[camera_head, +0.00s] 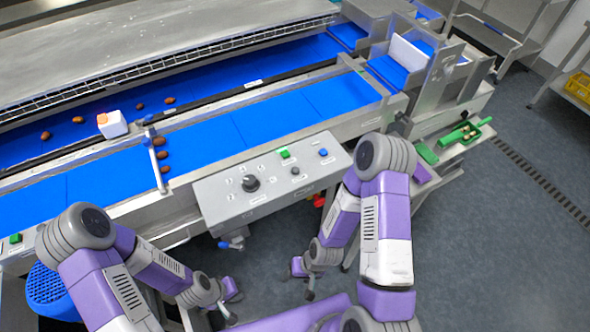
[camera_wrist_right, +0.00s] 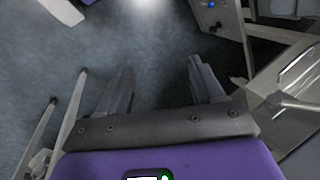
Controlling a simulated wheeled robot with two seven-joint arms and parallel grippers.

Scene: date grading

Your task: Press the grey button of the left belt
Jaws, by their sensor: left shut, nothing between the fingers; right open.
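A sloped grey control panel (camera_head: 220,197) stands in front of the blue belts in the head view. It carries a small grey button (camera_head: 295,170), a green button (camera_head: 285,153), a blue button (camera_head: 323,152) and a black knob (camera_head: 250,183). I cannot tell which belt this grey button serves. My left gripper (camera_head: 229,309) is low, below and in front of the panel, shut and empty. My right gripper (camera_head: 298,284) is also low, right of the left one and clear of the panel. In the right wrist view its fingers (camera_wrist_right: 162,78) are apart with only floor between them.
Another green button (camera_head: 15,238) shows at the far left, partly beside my left arm. A blue basket (camera_head: 52,290) stands below it. A green tray (camera_head: 465,134) is at right.

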